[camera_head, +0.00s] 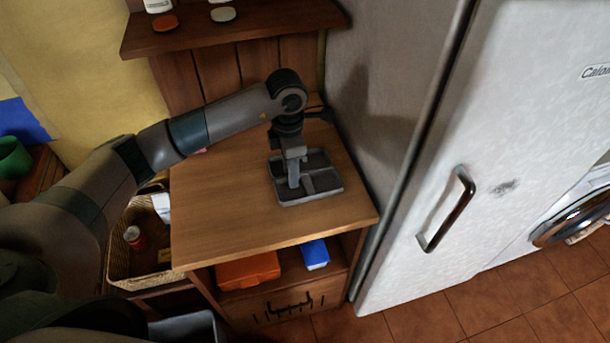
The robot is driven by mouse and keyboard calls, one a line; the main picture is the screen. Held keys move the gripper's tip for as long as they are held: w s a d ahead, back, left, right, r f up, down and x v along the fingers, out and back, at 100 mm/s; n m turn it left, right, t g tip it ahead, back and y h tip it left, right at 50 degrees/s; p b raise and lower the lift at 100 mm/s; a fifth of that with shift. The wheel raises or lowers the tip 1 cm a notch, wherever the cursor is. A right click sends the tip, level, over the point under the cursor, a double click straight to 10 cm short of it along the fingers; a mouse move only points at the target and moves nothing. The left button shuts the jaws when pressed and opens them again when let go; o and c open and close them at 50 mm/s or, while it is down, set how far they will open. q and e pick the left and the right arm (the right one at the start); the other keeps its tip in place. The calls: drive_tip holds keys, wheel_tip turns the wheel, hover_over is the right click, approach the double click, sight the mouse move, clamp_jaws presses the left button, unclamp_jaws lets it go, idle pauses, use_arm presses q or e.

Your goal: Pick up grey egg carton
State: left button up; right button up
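The grey egg carton (322,181) lies on the wooden top of a small cabinet, near its right side. It looks like a shallow, dark grey tray with a divider. My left arm reaches in from the left, and my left gripper (294,181) points down over the carton. Its fingers reach down to the carton's middle and overlap it in the picture. I cannot tell whether the fingers are apart or closed on the divider. The carton appears to rest flat on the cabinet top. My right gripper is not in view.
The cabinet top (215,215) is clear left of and in front of the carton. A shelf (240,30) stands behind, and a white fridge (500,130) is close on the right. An orange box (248,270) and a blue box (315,254) sit below. A basket (125,265) is at left.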

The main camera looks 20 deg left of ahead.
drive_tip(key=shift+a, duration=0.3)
use_arm(q)
drive_tip(key=shift+c, duration=0.6)
clamp_jaws()
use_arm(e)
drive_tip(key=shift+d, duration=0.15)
use_arm(q)
drive_tip(key=shift+r, duration=0.1)
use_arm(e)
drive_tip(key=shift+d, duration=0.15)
use_arm(q)
drive_tip(key=shift+r+b, duration=0.3)
drive_tip(key=shift+r, duration=0.2)
wheel_tip(320, 180, up, 2)
drive_tip(key=shift+r+b, duration=0.1)
drive_tip(key=shift+b, duration=0.3)
wheel_tip(320, 180, up, 7)
drive_tip(key=b, duration=0.1)
drive_tip(key=shift+b, duration=0.4)
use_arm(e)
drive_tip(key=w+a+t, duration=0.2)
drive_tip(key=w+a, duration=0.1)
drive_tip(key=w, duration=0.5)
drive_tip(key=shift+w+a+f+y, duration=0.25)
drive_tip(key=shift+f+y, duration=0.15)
